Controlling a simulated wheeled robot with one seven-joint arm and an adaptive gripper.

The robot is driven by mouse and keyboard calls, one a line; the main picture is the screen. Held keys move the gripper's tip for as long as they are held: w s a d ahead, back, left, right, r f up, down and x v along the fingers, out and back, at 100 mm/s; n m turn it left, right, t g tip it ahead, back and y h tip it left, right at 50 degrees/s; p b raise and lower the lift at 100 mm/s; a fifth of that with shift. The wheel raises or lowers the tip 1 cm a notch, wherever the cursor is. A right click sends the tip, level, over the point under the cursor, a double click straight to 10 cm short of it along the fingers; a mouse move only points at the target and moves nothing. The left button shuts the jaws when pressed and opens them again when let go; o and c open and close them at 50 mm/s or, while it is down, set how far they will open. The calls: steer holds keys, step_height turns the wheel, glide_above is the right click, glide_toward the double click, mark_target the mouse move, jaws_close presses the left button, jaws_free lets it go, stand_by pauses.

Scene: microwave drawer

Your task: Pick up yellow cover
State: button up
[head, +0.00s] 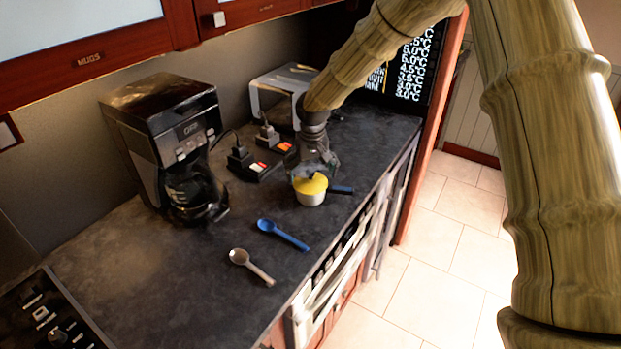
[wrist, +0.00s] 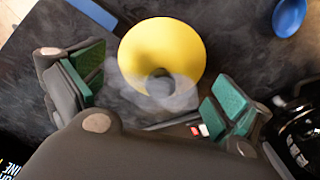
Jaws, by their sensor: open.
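The yellow cover (head: 311,184) is a round lid with a dark knob, sitting on a small white pot (head: 311,198) on the dark counter. In the wrist view the cover (wrist: 163,52) shows as a yellow disc with its dark knob at the lower middle. My gripper (head: 314,172) is right above the cover in the head view. In the wrist view my gripper (wrist: 158,92) is open, with one green pad left of the cover and the other to its lower right. Both pads look apart from the cover.
A blue spoon (head: 283,234) and a beige spoon (head: 251,266) lie on the counter (head: 190,290). A coffee maker (head: 165,145) stands at the left. A power strip with plugs (head: 257,168) and a toaster (head: 282,95) are behind the pot.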

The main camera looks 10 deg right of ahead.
steer(key=shift+w+f, duration=0.2)
steer(key=shift+f, duration=0.3)
steer(key=shift+s+r, duration=0.2)
steer(key=shift+s, duration=0.05)
steer(key=shift+w+f, duration=0.15)
steer(key=c, duration=0.8)
steer(key=shift+s, duration=0.2)
steer(key=c, duration=0.7)
